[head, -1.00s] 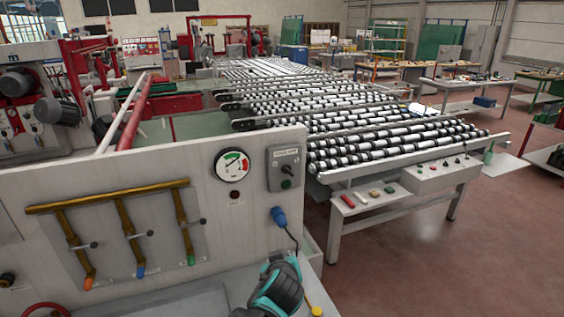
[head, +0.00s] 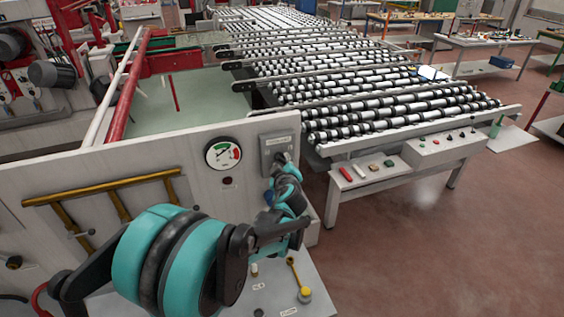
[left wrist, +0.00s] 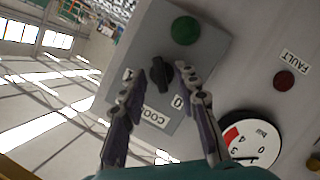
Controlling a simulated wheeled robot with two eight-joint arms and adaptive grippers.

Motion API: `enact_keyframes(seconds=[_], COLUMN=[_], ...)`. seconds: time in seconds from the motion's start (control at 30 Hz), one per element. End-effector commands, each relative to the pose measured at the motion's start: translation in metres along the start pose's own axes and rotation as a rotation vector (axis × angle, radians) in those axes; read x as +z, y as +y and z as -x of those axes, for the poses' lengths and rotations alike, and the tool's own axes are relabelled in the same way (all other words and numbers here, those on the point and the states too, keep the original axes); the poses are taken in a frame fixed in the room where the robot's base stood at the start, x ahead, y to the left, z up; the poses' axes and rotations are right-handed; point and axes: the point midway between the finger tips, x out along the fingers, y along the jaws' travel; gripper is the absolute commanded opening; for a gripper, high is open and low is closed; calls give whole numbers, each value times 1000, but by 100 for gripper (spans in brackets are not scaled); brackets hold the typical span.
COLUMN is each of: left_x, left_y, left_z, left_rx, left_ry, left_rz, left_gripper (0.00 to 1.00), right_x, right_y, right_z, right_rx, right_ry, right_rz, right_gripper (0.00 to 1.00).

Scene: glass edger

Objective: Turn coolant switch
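The coolant switch is a black knob (left wrist: 161,74) on a grey box (left wrist: 210,50), below a green button (left wrist: 185,30) in the left wrist view. A label starting "COOL" sits by the knob, with 1 and 0 marks on either side. The grey box (head: 270,146) also shows in the head view, its lower part hidden by my gripper. My left gripper (left wrist: 160,72) is open, its two fingertips on either side of the knob with small gaps visible. In the head view my left gripper (head: 284,162) is right at the box front. My right gripper is not in view.
A pressure gauge (head: 223,154) and a red FAULT lamp (left wrist: 284,80) are beside the box. Brass pipes (head: 100,188) run along the panel at left. A roller table (head: 380,118) stands behind. A yellow-handled lever (head: 304,294) lies below, near my arm.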

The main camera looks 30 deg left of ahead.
Motion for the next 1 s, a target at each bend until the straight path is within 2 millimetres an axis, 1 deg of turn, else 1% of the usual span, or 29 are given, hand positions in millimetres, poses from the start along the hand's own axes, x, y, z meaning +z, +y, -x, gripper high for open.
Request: enact_keyframes(seconds=[0.03,0.13,0.4,0.43,0.53,0.57,0.87,1.0], left_x=[0,0,0,0,0,0,0,0], left_y=[0,0,0,0,0,0,0,0], left_z=[-6,-12,-14,-14,-14,-14,-13,-13], left_rx=[-1,0,0,0,0,0,-3,-16], left_ry=[0,-1,-1,-1,-1,-1,-1,-1], left_rz=[1,0,0,0,0,0,-8,-40], left_gripper=[31,31,31,28,2,0,0,0], right_x=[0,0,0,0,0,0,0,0], right_y=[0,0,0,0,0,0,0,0], right_z=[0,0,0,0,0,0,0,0], right_rx=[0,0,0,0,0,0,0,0], right_ry=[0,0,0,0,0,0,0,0], right_rz=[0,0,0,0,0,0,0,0], right_gripper=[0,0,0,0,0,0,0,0])
